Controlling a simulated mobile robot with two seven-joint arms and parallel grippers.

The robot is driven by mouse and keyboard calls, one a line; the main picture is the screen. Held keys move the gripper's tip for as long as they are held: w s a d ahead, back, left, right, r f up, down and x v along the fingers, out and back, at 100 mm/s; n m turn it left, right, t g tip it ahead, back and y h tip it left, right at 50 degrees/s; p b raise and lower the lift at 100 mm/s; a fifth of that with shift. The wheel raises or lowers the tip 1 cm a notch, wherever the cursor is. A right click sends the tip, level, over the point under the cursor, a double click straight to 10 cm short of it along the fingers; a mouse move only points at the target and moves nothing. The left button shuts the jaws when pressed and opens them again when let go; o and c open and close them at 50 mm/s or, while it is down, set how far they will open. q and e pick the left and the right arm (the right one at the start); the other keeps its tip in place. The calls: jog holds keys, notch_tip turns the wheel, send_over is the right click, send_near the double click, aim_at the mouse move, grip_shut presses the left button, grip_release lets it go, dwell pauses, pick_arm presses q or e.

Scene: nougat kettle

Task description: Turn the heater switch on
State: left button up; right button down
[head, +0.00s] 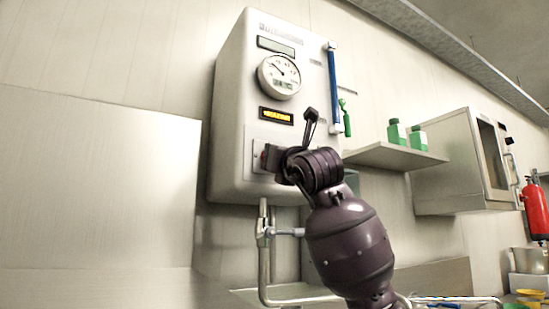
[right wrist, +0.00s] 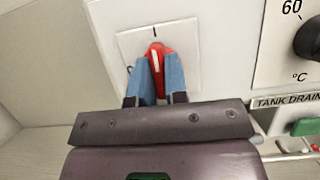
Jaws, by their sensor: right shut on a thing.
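The heater switch (right wrist: 156,48) is a red knob with a white line, on a pale square plate (right wrist: 183,38) in the right wrist view. Its white line points nearly straight up, close to the dark tick at the plate's top; another tick is at the plate's left. My right gripper (right wrist: 157,76) is shut on the knob, with a blue finger on each side. In the head view my right gripper (head: 270,159) reaches the lower front of the white heater box (head: 228,110), and hides most of the switch. My left gripper is not in view.
The box carries a round dial (head: 279,77) and a small display with lit amber lettering (head: 276,116). A black knob (right wrist: 309,40) and a green handle (right wrist: 306,127) are right of the switch. A shelf with green bottles (head: 396,132) is right of the box.

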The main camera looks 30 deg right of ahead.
jog(key=c, duration=1.1)
grip_release()
jog(key=shift+c, duration=0.2)
jog(key=v, duration=1)
jog(key=shift+s+f, duration=0.15)
jog(key=shift+s, duration=0.25)
jog(key=shift+p, duration=0.3)
